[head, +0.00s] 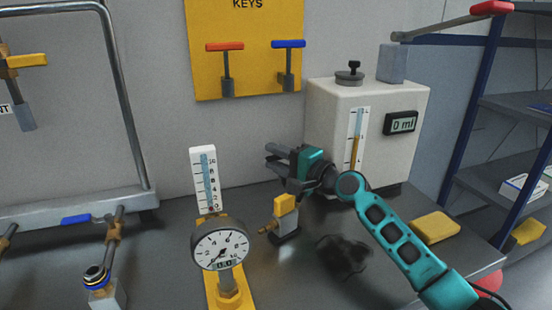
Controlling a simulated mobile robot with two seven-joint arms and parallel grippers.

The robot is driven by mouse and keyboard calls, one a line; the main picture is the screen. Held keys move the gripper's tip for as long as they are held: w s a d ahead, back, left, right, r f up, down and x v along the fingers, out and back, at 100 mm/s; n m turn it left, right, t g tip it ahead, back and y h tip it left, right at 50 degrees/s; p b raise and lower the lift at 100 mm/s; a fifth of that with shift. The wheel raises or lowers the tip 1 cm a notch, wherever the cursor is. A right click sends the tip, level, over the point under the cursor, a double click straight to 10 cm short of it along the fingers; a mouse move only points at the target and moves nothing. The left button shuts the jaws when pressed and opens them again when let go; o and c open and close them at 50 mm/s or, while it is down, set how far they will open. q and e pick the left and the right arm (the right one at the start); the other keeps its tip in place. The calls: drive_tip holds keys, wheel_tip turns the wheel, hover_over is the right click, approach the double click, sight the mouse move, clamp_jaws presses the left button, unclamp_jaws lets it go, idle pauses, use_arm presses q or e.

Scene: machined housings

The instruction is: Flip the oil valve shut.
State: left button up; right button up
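No label in the head view names the oil valve. A white tank (325,110) has an amber level gauge (355,145) and a display reading 0 ml (401,123). A long lever with a red grip (491,8) sticks out to the right from above a grey block (391,63) on its top. A small yellow-topped valve (285,205) with a brass spout stands on the bench in front of the tank. My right gripper (270,157) is above this valve, left of the tank, with its fingers apart and nothing visible between them. My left gripper is out of view.
A dial gauge (220,246) and a white scale (205,180) stand left of the small valve. A blue-handled valve (77,219) is at left. A yellow pad (435,227) and a dark blurred patch (343,256) lie on the bench. Blue-framed shelves (515,115) stand at right.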

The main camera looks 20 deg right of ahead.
drive_tip(key=shift+c, duration=0.4)
clamp_jaws()
idle(0.4)
